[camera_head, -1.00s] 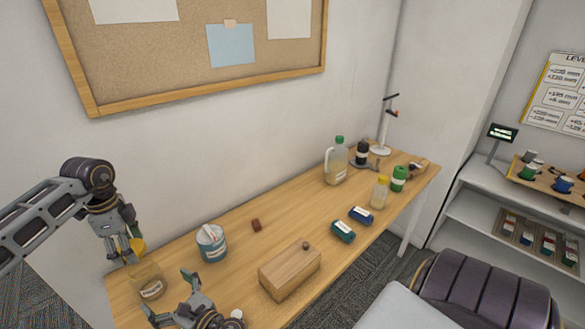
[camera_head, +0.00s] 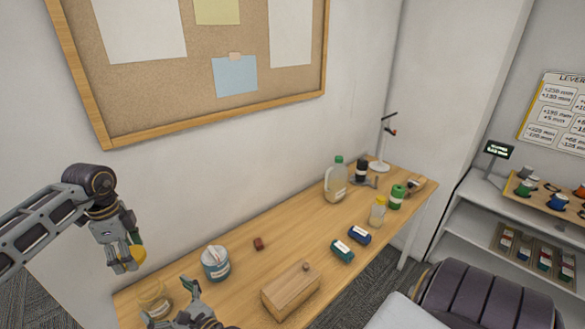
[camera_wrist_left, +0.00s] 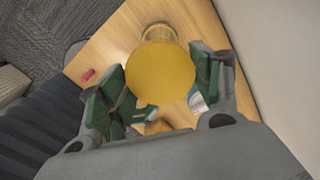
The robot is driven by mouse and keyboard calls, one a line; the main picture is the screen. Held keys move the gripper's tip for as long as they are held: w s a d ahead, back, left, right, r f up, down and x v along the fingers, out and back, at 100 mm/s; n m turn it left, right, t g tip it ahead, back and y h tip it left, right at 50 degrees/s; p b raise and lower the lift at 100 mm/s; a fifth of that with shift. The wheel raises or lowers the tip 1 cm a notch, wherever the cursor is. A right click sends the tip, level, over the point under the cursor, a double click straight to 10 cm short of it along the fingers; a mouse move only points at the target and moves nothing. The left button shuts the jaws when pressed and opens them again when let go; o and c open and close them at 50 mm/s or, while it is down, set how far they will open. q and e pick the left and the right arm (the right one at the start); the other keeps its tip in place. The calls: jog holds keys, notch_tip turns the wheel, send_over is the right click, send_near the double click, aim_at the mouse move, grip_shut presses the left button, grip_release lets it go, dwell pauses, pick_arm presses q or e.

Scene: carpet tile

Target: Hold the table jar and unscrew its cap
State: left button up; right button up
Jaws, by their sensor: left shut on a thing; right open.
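The clear, tan-tinted table jar (camera_head: 155,297) stands at the near left end of the wooden table, its top uncapped. My left gripper (camera_head: 128,262) is shut on the round yellow cap (camera_head: 138,253) and holds it up and left of the jar, apart from it. In the left wrist view the cap (camera_wrist_left: 160,72) sits between the green-padded fingers and hides most of what is below; a glassy rim (camera_wrist_left: 160,32) shows behind it. My right gripper (camera_head: 167,304) is open beside the jar at the lower edge of the head view; its lower part is cut off.
A blue-and-white tub (camera_head: 215,264), a small dark red block (camera_head: 258,243) and a wooden box (camera_head: 291,289) stand right of the jar. Teal (camera_head: 342,251) and blue (camera_head: 360,235) items and several bottles stand further along the table (camera_head: 300,238). A wall backs it.

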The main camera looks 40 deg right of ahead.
pick_arm(q)
jog(key=shift+r+p, duration=0.8)
jog(key=shift+r, duration=0.3)
jog(key=shift+r+p, duration=0.55)
